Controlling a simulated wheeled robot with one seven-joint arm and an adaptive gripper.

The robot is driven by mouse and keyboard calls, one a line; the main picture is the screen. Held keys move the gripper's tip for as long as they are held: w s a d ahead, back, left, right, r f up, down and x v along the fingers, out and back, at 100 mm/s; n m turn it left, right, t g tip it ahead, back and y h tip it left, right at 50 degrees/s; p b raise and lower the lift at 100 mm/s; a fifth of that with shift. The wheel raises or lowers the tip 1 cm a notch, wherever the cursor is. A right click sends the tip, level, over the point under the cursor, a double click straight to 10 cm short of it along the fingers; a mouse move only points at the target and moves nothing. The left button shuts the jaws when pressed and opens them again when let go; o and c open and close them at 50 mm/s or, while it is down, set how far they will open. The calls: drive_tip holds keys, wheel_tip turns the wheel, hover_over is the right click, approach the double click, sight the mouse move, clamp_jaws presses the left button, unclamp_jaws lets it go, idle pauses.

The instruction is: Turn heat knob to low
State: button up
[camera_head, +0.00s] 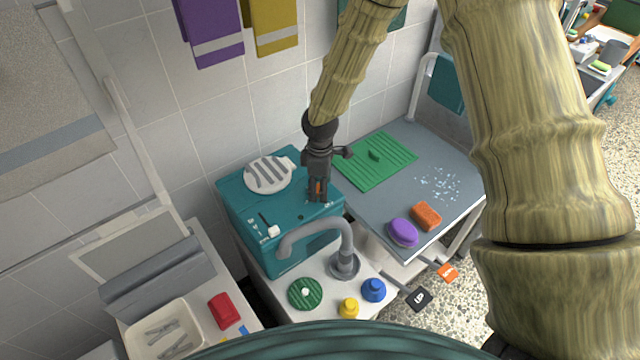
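A teal box-shaped unit (240,215) stands against the tiled wall, with controls on its top. My gripper (318,196) points down at the right part of that top. A small orange part (317,186) shows between its fingers, with small pale marks around the fingertips. This may be the heat knob, but the fingers hide most of it and its setting cannot be read. I cannot tell whether the fingers touch it or are shut on it. A white knob or switch (274,231) and a dark slot (263,218) are at the top's front left.
To the right, a grey counter (400,205) holds a green ribbed mat (375,160), a purple sponge (403,232) and an orange sponge (427,216).

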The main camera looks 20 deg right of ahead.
drive_tip(key=shift+f, duration=0.1)
drive_tip(key=c, duration=1.1)
drive_tip(key=shift+o, duration=0.2)
drive_tip(key=shift+m, duration=0.3)
drive_tip(key=m, duration=0.3)
drive_tip(key=shift+b, duration=0.4)
drive_tip(key=m, duration=0.9)
drive_tip(key=shift+m+b, duration=0.3)
drive_tip(key=shift+b, duration=0.05)
drive_tip(key=shift+m, duration=2.2)
